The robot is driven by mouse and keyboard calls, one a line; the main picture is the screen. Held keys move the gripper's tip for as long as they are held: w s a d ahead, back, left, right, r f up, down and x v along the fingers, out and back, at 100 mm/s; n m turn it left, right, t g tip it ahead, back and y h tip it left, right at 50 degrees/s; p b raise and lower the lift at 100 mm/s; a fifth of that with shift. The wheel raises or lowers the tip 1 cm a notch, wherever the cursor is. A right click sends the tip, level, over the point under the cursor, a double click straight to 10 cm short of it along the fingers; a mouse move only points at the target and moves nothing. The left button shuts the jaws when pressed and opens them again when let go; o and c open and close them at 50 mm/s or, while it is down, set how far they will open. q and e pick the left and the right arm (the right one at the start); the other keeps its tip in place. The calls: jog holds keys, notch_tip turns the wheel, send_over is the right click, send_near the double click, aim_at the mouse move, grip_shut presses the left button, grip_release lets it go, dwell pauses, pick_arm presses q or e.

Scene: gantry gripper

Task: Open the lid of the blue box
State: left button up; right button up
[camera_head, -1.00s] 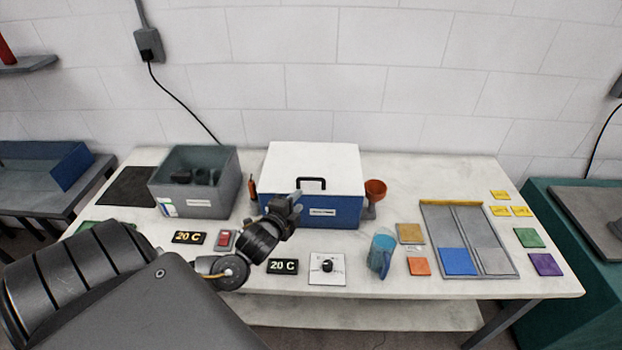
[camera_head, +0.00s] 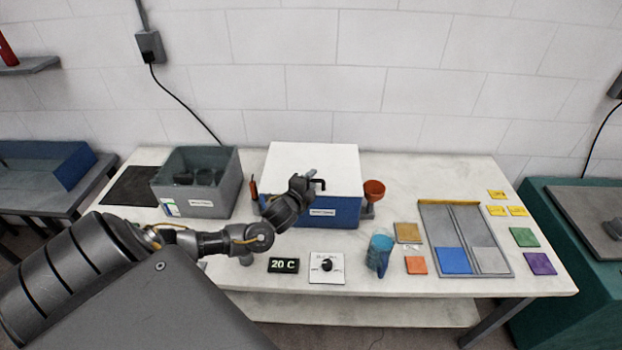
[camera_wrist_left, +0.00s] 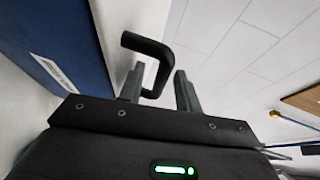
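The blue box (camera_head: 335,213) stands at the back middle of the table with its white lid (camera_head: 335,160) down. A black handle (camera_head: 319,183) sits at the lid's front edge. My left gripper (camera_head: 311,176) is at the handle. In the left wrist view, the fingers of the left gripper (camera_wrist_left: 160,88) are apart, and the black handle (camera_wrist_left: 150,55) reaches in between them. A visible gap on the right shows the handle is not clamped. The blue box's side (camera_wrist_left: 60,40) fills the left of that view. My right gripper is not in view.
A grey bin (camera_head: 199,203) stands left of the box, and an orange funnel (camera_head: 374,190) stands right of it. A blue jug (camera_head: 379,252), a dial panel (camera_head: 327,276) and a 20 C display (camera_head: 283,265) are in front. A divided tray (camera_head: 432,215) lies to the right.

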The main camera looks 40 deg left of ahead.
pick_arm(q)
jog(key=shift+w+f, duration=0.1)
jog(key=shift+w, duration=0.1)
grip_shut()
dwell(0.3)
